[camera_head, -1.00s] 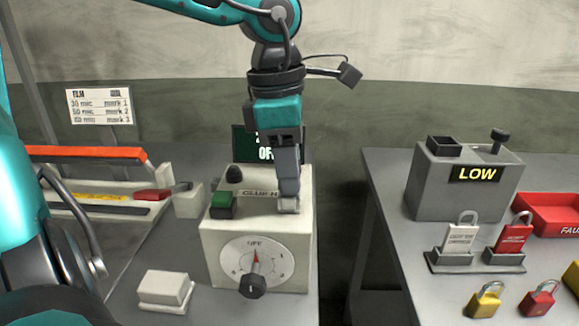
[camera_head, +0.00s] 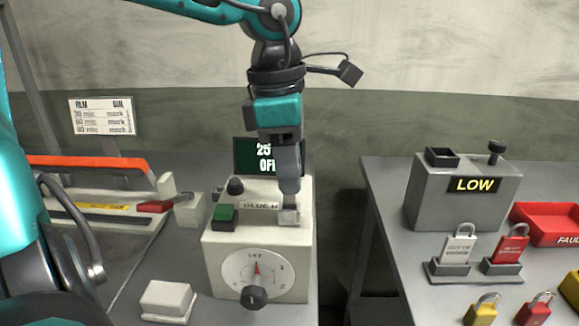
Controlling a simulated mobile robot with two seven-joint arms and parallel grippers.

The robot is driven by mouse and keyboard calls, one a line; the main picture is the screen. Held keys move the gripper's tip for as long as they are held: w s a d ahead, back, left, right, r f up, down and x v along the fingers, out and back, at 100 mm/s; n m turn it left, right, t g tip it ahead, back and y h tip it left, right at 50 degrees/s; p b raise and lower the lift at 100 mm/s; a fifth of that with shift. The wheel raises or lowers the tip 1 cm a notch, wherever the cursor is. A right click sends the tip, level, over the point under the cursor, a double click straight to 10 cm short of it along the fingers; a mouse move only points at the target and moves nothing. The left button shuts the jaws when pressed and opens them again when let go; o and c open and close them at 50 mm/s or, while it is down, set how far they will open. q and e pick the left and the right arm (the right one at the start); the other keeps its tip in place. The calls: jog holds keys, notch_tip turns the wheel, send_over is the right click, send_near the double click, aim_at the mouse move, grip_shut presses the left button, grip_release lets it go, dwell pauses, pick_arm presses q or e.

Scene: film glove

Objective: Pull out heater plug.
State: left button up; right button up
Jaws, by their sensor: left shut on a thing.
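The heater (camera_head: 222,285) is a cream box on the left table, with a dial pointing at OFF and a partly hidden label on top. My left gripper (camera_head: 289,208) points straight down at the top right of this box. It is shut on a small pale grey block, the plug (camera_head: 289,217), which appears to be at the box's top; I cannot tell whether it is still seated. The fingers hide part of the plug and the label. My right gripper is not in view.
A dark display (camera_head: 253,155) reading 25 OFF stands behind the heater. A white block (camera_head: 167,298) lies front left. The right table holds a LOW box (camera_head: 425,195), padlocks and a red tray (camera_head: 535,228).

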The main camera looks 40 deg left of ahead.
pick_arm(q)
jog(key=shift+r+p, duration=0.65)
jog(key=shift+r, duration=0.5)
jog(key=shift+r+p, duration=1.1)
jog(key=shift+r, duration=0.4)
